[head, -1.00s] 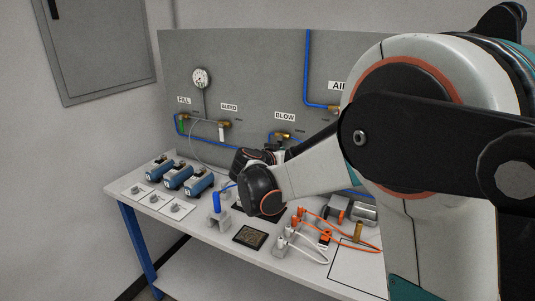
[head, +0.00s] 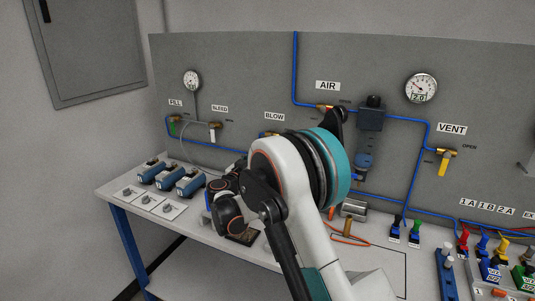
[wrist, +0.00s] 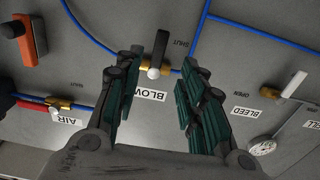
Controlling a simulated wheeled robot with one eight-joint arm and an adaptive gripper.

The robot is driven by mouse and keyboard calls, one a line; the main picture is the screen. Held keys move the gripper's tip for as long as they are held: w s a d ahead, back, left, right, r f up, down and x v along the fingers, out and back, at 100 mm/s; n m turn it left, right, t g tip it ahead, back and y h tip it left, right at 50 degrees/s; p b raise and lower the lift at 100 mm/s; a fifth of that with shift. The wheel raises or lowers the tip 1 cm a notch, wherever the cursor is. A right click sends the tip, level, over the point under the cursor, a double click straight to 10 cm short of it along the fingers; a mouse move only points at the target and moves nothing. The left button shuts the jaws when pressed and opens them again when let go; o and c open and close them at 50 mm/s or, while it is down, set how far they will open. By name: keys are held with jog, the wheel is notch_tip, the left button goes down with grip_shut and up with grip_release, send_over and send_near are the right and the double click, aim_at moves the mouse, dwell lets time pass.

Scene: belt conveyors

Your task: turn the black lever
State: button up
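The black lever (wrist: 161,48) is on the brass valve by the BLOW label (wrist: 150,96). In the wrist view it stands upright in the picture, with a pale knob at its lower end. My gripper (wrist: 163,62) is open. Its two dark green padded fingers are on either side of the lever in the picture, and the lever appears beyond the fingertips. No contact shows. In the head view my arm hides the gripper and most of the BLOW valve, below the BLOW sign (head: 274,116).
The wrist view shows the AIR valve's red handle (wrist: 28,104) to the left and the BLEED valve's white lever (wrist: 294,84) to the right. Blue pipes run along the panel. In the head view, blue devices (head: 187,181) and a yellow VENT lever (head: 443,166) flank my arm.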

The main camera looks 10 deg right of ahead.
jog(key=b+x, duration=0.2)
jog(key=x, duration=0.7)
jog(key=shift+c, duration=0.3)
grip_shut()
